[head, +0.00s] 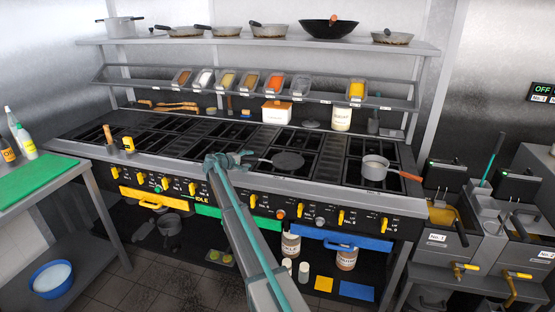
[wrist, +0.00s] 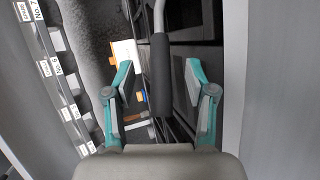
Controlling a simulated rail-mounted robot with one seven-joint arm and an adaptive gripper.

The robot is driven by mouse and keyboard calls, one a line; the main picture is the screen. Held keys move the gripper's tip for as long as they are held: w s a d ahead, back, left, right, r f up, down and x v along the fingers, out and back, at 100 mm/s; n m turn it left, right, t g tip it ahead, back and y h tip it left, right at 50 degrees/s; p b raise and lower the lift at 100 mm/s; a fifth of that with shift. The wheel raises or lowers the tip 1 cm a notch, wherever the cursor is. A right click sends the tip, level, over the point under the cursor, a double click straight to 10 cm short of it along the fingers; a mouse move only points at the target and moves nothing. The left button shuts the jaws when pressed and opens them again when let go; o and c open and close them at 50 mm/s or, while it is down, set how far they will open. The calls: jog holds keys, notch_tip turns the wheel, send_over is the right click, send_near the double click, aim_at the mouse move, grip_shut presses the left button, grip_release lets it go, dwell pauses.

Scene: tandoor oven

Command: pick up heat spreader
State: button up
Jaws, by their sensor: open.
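The heat spreader (head: 289,160) looks like a dark, flat round plate with a thin handle pointing left, lying on a burner near the middle of the stove. My gripper (head: 240,161) is over the stovetop at the handle's left end. In the wrist view a dark handle grip (wrist: 164,75) with a metal rod, apparently the spreader's, runs between the two teal fingers of my gripper (wrist: 160,78). The fingers are open and apart, with space on both sides of the grip. The round plate is not clearly visible in the wrist view. How high the fingers are above the grip is hard to tell.
A small saucepan (head: 375,167) with an orange handle sits on the burners to the right. Two yellow-and-wood-handled tools stand at the stove's left front. Spice containers (head: 249,82) line the rack behind. Several left burners are clear.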

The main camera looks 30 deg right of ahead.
jog(key=shift+d, duration=0.1)
jog(key=shift+c, duration=0.4)
grip_shut()
jog(key=shift+w+r, duration=0.1)
